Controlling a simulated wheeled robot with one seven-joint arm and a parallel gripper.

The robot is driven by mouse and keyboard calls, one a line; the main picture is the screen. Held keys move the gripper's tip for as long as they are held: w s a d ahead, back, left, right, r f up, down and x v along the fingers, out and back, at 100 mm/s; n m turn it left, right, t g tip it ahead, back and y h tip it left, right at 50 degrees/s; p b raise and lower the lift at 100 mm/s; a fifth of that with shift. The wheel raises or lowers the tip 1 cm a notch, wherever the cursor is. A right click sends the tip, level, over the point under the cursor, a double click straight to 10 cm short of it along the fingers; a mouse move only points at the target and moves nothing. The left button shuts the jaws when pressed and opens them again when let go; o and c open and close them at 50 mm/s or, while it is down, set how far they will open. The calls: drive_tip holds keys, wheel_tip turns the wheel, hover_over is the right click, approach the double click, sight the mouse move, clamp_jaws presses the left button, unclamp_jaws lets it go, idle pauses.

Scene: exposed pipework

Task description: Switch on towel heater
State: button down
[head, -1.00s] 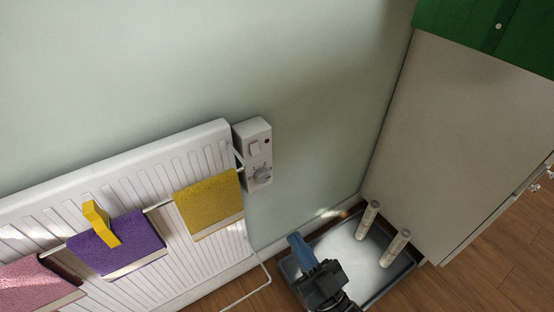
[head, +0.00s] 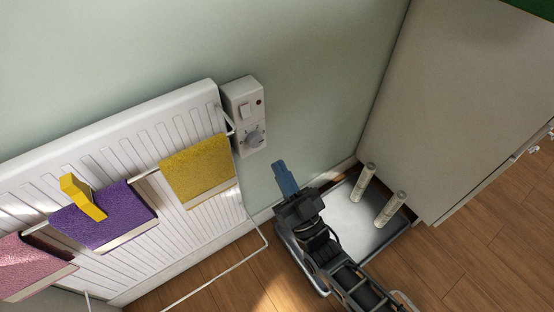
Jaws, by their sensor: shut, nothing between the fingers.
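The towel heater (head: 120,150) is a white ribbed panel on the wall at the left. Its white control box (head: 243,117) is at the panel's right end, with a pale rocker switch (head: 245,111), a small dark red light (head: 259,102) and a round grey knob (head: 255,138). The light looks unlit; the rocker's position is too small to tell. My gripper (head: 281,172) shows blue fingers, shut and empty, below and to the right of the control box and apart from it.
Pink, purple and yellow (head: 198,168) towels hang on the heater, with a yellow clip (head: 82,198) on the purple one. A dark-rimmed tray (head: 320,283) with two upright pale cylinders lies on the floor behind my arm. A cabinet (head: 450,90) stands at the right.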

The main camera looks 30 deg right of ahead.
sight(247, 113)
drive_tip(key=shift+w+r+p, duration=0.15)
drive_tip(key=shift+w+r, duration=0.6)
drive_tip(key=shift+w, duration=0.95)
drive_tip(key=shift+w+r+p, duration=0.1)
drive_tip(key=shift+w+r, duration=0.65)
drive_tip(key=shift+w, duration=1)
drive_tip(key=shift+w+r+p, duration=0.15)
drive_tip(key=shift+w+r, duration=0.6)
drive_tip(key=shift+w, duration=0.95)
drive_tip(key=shift+f+b, duration=0.1)
drive_tip(key=shift+b, duration=0.2)
drive_tip(key=shift+w+f+t+b, duration=0.25)
drive_tip(key=shift+f+t+b, duration=0.05)
drive_tip(key=shift+b, duration=0.8)
drive_tip(key=shift+r+p, duration=0.3)
drive_tip(key=shift+p, duration=0.1)
drive_tip(key=shift+s, duration=0.1)
